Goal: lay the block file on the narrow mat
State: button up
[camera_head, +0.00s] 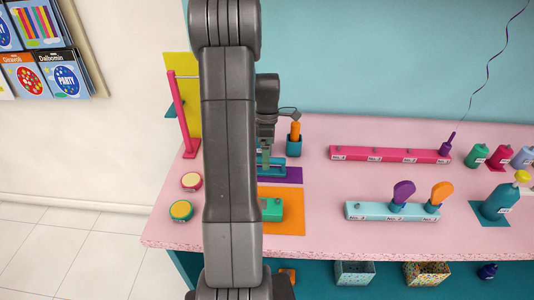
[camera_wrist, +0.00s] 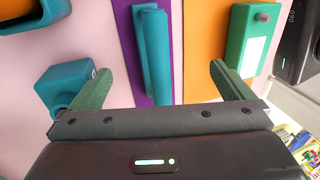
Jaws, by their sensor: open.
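A long teal bar-shaped block, which looks like the block file (camera_wrist: 153,55), lies lengthwise on the narrow purple mat (camera_wrist: 123,20). In the head view the teal block (camera_head: 279,161) is partly hidden by my arm, and the purple mat (camera_head: 290,175) shows in front of it. My gripper (camera_wrist: 157,72) is open with its green fingers spread on either side of the bar. The bar looks apart from both fingers. In the head view my gripper (camera_head: 266,156) hangs over the block, mostly hidden by my arm.
A green block (camera_head: 271,209) with a knob sits on an orange mat (camera_head: 291,222) nearer me. A teal cup (camera_head: 294,147) with an orange piece stands behind. A pink stand (camera_head: 184,120) and round tubs are left; pink and light-blue racks right. Pink counter between is clear.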

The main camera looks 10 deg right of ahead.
jog(key=shift+p+v, duration=2)
jog(key=shift+v, duration=0.85)
jog(key=b+x, duration=0.4)
jog(key=x, duration=0.2)
jog(key=shift+r, duration=0.1)
jog(key=shift+w+r, duration=0.1)
jog(key=shift+r, duration=0.05)
jog(key=shift+w+r+p, duration=0.1)
jog(key=shift+r+p, duration=0.25)
jog(key=shift+r, duration=0.15)
jog(key=p+v, duration=0.4)
jog(key=v, duration=0.1)
jog(key=b+x, duration=0.8)
jog(key=x, duration=0.2)
jog(key=shift+f, duration=0.2)
notch_tip(320, 180, up, 10)
jog(key=p, duration=0.6)
jog(key=shift+w, duration=0.1)
